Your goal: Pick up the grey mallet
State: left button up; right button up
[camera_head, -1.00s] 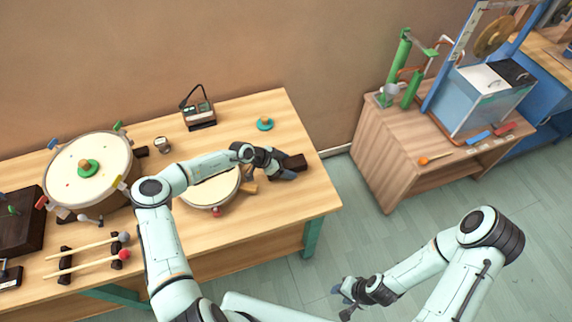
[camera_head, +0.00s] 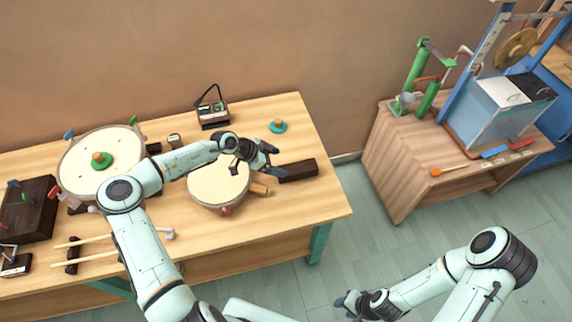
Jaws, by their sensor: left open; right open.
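Two pale mallet sticks lie on the wooden table at the left front. My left gripper (camera_head: 269,163) is open and empty, above the table beside the small round drum, well right of the grey mallet. My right gripper (camera_head: 347,303) is open at the bottom of the view, away from the table, over the floor.
A large drum (camera_head: 118,148) and a dark box (camera_head: 27,212) stand at the table's left. The small drum (camera_head: 218,186) lies under my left forearm. A dark block (camera_head: 299,170) is right of my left gripper. A second table (camera_head: 400,190) stands at right.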

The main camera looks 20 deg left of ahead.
aim_at(95, 239)
jog(key=k, duration=1)
